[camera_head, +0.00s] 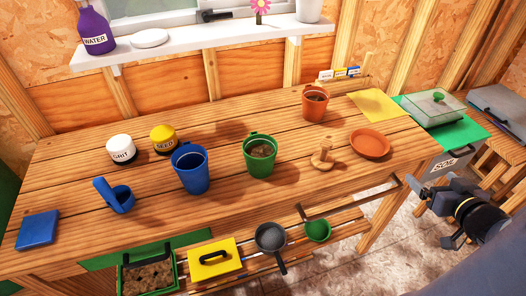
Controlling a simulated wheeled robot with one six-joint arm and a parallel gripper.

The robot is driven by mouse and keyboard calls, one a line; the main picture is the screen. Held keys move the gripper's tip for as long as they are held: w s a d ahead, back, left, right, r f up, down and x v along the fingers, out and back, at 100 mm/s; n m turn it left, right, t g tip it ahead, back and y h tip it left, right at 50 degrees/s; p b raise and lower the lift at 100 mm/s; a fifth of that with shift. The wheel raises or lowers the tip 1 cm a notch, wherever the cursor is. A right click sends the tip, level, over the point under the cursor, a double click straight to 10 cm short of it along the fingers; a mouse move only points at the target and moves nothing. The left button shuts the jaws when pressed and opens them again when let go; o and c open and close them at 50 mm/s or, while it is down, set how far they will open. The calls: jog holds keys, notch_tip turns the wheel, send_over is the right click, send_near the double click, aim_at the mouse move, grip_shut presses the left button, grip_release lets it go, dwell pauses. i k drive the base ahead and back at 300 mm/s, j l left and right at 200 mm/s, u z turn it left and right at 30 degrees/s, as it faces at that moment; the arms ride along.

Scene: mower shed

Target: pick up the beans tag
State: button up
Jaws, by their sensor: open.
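Several small tags (340,72) stand in a wooden holder (346,83) at the back right of the workbench. They show white faces, with blue and yellow beside them. Their lettering is too small to read, so I cannot tell which is the beans tag. My gripper (430,213) is at the right, off the front right end of the bench. It is open and empty, well apart from the tags.
An orange pot (315,104) stands in front of the holder. A terracotta saucer (370,144), wooden tamper (322,156), green pot (260,155) and blue pot (190,168) are on the bench (225,225). A yellow sheet (378,104) lies right of the holder.

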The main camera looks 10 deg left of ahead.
aim_at(338, 73)
jog(key=i+l+z, duration=0.25)
jog(key=z, duration=0.15)
jog(key=i+l+z, duration=0.15)
jog(key=i+z, duration=0.2)
jog(key=i, duration=0.1)
